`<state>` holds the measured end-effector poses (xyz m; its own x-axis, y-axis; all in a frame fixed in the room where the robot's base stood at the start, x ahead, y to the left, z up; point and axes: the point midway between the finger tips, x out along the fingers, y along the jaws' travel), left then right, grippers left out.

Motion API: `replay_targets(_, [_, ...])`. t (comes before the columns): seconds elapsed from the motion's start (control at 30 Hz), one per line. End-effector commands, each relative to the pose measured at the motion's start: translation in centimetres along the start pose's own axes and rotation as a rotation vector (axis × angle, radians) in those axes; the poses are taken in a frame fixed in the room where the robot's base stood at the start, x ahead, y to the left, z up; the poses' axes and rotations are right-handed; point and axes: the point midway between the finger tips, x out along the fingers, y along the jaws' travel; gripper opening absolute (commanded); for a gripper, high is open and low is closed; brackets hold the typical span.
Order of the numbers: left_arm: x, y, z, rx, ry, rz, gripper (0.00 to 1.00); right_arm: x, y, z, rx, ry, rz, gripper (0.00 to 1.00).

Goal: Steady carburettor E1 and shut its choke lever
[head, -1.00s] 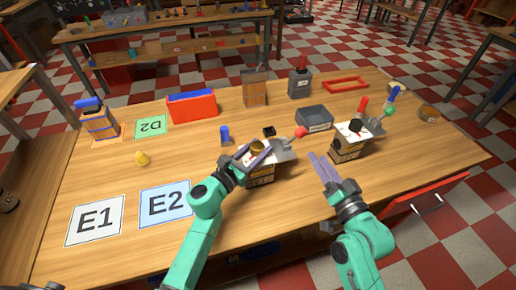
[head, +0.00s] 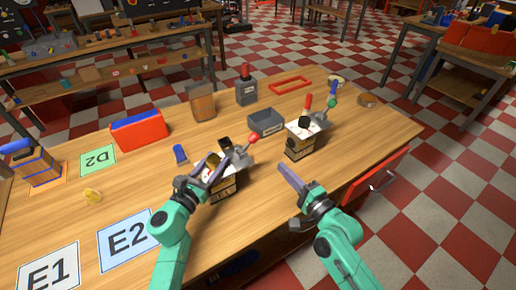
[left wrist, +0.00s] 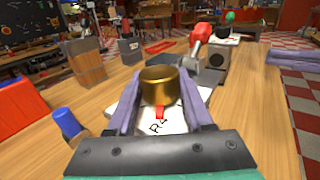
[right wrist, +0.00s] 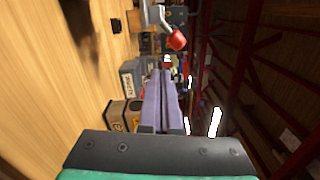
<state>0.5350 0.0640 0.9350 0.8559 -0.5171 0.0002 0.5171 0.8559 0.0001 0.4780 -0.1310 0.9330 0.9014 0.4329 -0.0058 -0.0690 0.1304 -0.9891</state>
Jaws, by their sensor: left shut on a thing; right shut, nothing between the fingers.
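A boxy carburettor with a white top (head: 226,186) stands at the table's middle front. Its label is not readable in the head view, so I cannot confirm that it is E1. My left gripper (head: 212,168) is shut around its brass cylinder (left wrist: 160,86), seen between the fingers in the left wrist view. A grey lever with a red knob (head: 253,137) rises at its far right side; the knob also shows in the left wrist view (left wrist: 203,32). My right gripper (head: 286,174) is shut and empty, right of the carburettor and apart from it.
A similar unit (head: 302,146) with red and green-tipped levers stands behind my right gripper. A grey bin (head: 266,123), red-blue box (head: 138,131) and blue peg (head: 180,154) lie beyond. The E1 card (head: 48,274) and E2 card (head: 128,240) leave free table at left.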

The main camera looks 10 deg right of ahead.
Motion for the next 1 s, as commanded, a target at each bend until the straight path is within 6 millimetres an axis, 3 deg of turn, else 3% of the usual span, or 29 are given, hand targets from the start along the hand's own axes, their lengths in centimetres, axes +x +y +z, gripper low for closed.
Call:
replay_targets(0.13, [0.0, 0.0, -0.1, 0.000, 0.002, 0.000, 0.00, -0.7, 1.1, -1.5, 0.471, 0.012, 0.002, 0.00])
replay_targets(0.3, [0.0, 0.0, -0.1, 0.000, 0.002, -0.001, 0.00, -1.0, 1.6, -2.3, 0.727, 0.022, -0.003, 0.00])
replay_targets(0.47, [0.0, 0.0, -0.1, 0.000, 0.002, -0.001, 0.00, 0.5, 1.5, -2.4, 0.751, 0.022, -0.009, 0.00])
replay_targets(0.87, [0.0, 0.0, -0.1, 0.000, 0.001, 0.000, 0.00, 9.1, 1.4, -2.5, 0.745, 0.020, -0.006, 0.00])
replay_targets(1.0, [0.0, 0.0, -0.1, 0.000, 0.002, 0.000, 0.00, 9.7, -0.1, -0.6, 0.750, 0.020, -0.007, 0.00])
